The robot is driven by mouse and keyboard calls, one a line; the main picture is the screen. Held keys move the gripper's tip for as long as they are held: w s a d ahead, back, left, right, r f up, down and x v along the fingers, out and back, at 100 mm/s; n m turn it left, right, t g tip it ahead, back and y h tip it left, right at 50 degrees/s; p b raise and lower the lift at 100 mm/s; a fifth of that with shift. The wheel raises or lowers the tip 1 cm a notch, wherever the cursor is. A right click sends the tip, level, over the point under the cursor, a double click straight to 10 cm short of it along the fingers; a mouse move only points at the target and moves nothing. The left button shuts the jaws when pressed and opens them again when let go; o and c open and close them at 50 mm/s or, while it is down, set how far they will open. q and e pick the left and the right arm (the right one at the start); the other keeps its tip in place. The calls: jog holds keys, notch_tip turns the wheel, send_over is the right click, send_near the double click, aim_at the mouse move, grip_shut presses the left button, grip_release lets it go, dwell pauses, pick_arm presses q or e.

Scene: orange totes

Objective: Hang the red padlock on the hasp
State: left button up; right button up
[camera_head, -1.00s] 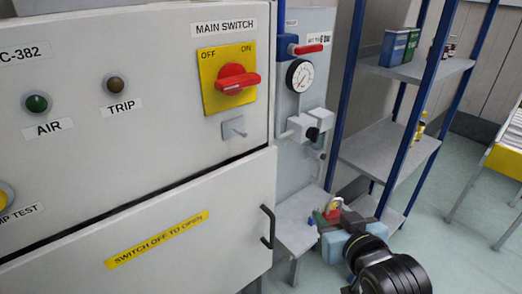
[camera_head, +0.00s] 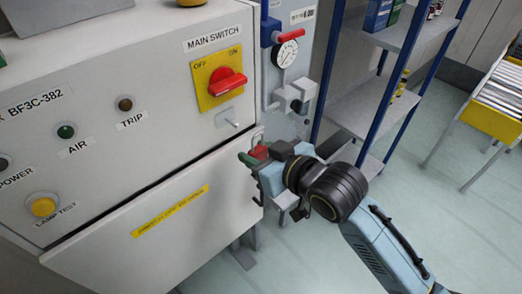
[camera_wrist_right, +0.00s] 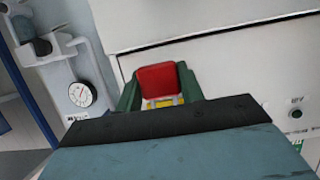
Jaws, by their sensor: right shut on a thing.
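The red padlock (camera_head: 259,152) is held between the green-tipped fingers of my right gripper (camera_head: 263,160), in front of the cabinet's right edge. Its thin metal shackle points up. In the right wrist view the padlock (camera_wrist_right: 157,82) sits between the two green fingers, with yellow showing at its lower edge. The hasp (camera_head: 228,117) is a small grey plate with a protruding bar, below the yellow main switch plate. In the head view the padlock is below and right of the hasp, apart from it. My left gripper is not in view.
The red switch handle (camera_head: 228,83) sticks out above the hasp. A pressure gauge (camera_head: 286,54) and valve fittings (camera_head: 294,95) are on the panel to the right. A blue-framed shelf (camera_head: 370,110) stands further right. The space before the cabinet door (camera_head: 150,235) is clear.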

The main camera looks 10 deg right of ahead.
aim_at(227, 136)
jog(key=shift+w+a+f, duration=0.15)
jog(key=shift+w+a, duration=0.85)
jog(key=shift+w, duration=0.35)
jog(key=shift+w+a+f, duration=0.15)
jog(key=shift+w+a, duration=0.85)
jog(key=shift+w, duration=0.3)
jog(key=shift+w+a+f, duration=0.35)
jog(key=shift+w+f, duration=0.15)
jog(key=shift+w, duration=0.05)
jog(key=shift+f, duration=0.1)
jog(key=o, duration=1)
jog(key=shift+s, duration=0.15)
